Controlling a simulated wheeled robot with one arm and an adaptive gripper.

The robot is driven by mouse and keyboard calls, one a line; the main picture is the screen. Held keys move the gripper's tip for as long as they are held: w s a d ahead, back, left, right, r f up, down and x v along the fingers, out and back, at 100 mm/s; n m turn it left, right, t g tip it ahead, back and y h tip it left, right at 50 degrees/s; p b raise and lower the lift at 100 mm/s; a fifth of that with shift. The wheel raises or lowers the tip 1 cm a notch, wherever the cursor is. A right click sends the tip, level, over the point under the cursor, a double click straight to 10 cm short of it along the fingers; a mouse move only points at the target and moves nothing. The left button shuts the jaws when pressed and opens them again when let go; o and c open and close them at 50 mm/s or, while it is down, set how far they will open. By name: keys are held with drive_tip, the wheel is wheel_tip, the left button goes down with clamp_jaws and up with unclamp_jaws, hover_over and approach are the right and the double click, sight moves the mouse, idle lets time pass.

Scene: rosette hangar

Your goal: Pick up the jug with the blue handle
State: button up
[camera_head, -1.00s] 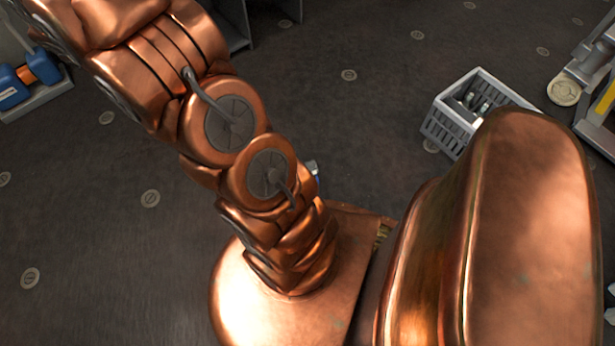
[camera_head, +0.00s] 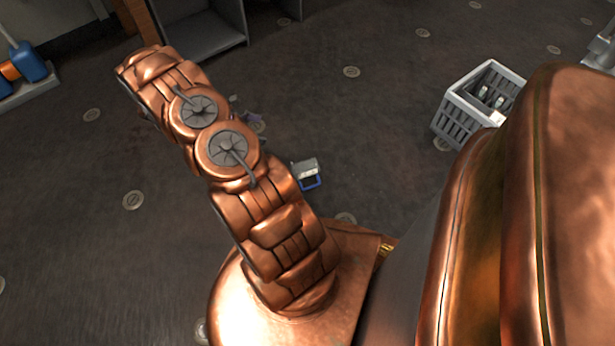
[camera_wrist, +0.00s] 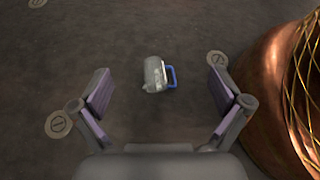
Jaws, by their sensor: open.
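The jug (camera_head: 306,168) is pale grey with a blue handle and rests on the dark floor, just right of my arm in the head view. In the wrist view the jug (camera_wrist: 155,74) lies ahead of my gripper, between the lines of the two fingers, with its blue handle (camera_wrist: 172,77) to the right. My gripper (camera_wrist: 160,90) is open and empty, its purple-padded fingers wide apart. It does not touch the jug. In the head view my gripper is mostly hidden behind the arm.
A grey crate (camera_head: 450,112) with bottles inside stands to the right. A grey cabinet (camera_head: 205,45) stands at the back. A tray with blue items (camera_head: 30,62) is at the far left. Round discs dot the floor, and the floor around the jug is clear.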

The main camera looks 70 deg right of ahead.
sight(295, 167)
drive_tip(key=s+d+f+n+b, duration=0.1)
drive_tip(key=s+f+b, duration=0.1)
drive_tip(key=f, duration=0.6)
drive_tip(key=s+d+f+n+b, duration=0.1)
drive_tip(key=s+d+f+b, duration=0.1)
drive_tip(key=f, duration=0.7)
drive_tip(key=s+d+f+n+g+h+b, duration=0.1)
drive_tip(key=f+b, duration=0.3)
drive_tip(key=f, duration=0.4)
drive_tip(key=shift+s+d+f+n, duration=0.15)
drive_tip(key=shift+s+n, duration=0.15)
drive_tip(key=shift+s, duration=0.5)
drive_tip(key=shift+b+x, duration=0.7)
drive_tip(key=shift+x, duration=0.7)
drive_tip(key=b+x, duration=0.1)
drive_tip(key=x, duration=0.1)
drive_tip(key=b+x, duration=0.2)
drive_tip(key=x, duration=0.1)
drive_tip(key=shift+w+d+f, duration=0.1)
drive_tip(key=shift+w+f, duration=0.1)
drive_tip(key=shift+f, duration=0.2)
drive_tip(key=shift+r, duration=0.1)
drive_tip(key=shift+c, duration=0.4)
drive_tip(key=c, duration=1.2)
